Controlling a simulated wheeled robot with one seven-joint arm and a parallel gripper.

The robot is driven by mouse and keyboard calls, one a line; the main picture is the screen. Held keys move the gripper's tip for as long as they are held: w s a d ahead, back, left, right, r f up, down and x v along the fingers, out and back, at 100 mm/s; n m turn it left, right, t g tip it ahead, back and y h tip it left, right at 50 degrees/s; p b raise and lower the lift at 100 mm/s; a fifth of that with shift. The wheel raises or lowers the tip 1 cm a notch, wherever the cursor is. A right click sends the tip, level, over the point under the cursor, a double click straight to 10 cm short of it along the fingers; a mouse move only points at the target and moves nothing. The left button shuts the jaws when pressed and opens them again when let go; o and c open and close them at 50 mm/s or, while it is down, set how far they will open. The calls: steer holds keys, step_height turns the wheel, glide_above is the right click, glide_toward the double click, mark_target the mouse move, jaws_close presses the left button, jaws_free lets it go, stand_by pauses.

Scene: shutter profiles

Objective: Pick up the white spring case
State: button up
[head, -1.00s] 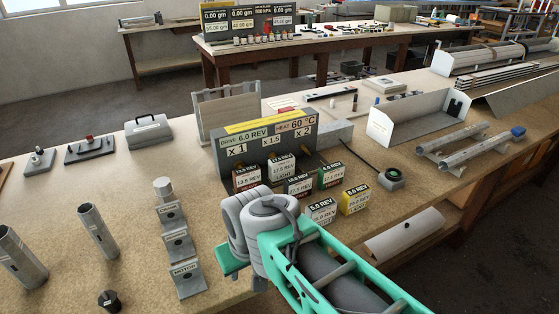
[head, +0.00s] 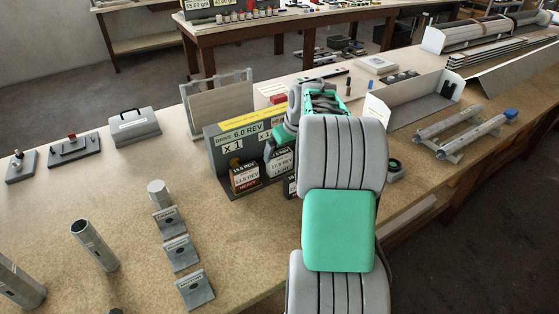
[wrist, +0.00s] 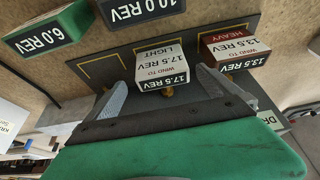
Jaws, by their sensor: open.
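The white spring case (wrist: 162,66), labelled 17.5 REV and WIND TO LIGHT, sits in the grey holder between my two fingers in the wrist view. In the head view the case (head: 280,162) shows partly, beside my arm. My gripper (wrist: 162,82) is open and empty, with one finger to each side of the case in the picture. I cannot tell whether the fingertips are level with it or still above it. My arm hides part of the holder in the head view.
A red 13.5 REV case (wrist: 235,50) stands right of the white one in the wrist view, close to my right finger. A green 6.0 REV case (wrist: 45,35) and a dark 10.0 REV case (wrist: 143,10) are further off. The grey sign panel (head: 216,150) stands behind the cases.

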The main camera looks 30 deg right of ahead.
mark_target(281, 155)
steer(key=x, duration=0.2)
steer(key=p+x, duration=0.1)
steer(key=x, duration=0.2)
steer(key=shift+w+a+f+p, duration=0.15)
steer(key=shift+w+f+p, duration=0.15)
steer(key=shift+w, duration=0.1)
steer(key=shift+r, duration=0.1)
steer(key=c, duration=1.6)
steer(key=shift+o, duration=0.2)
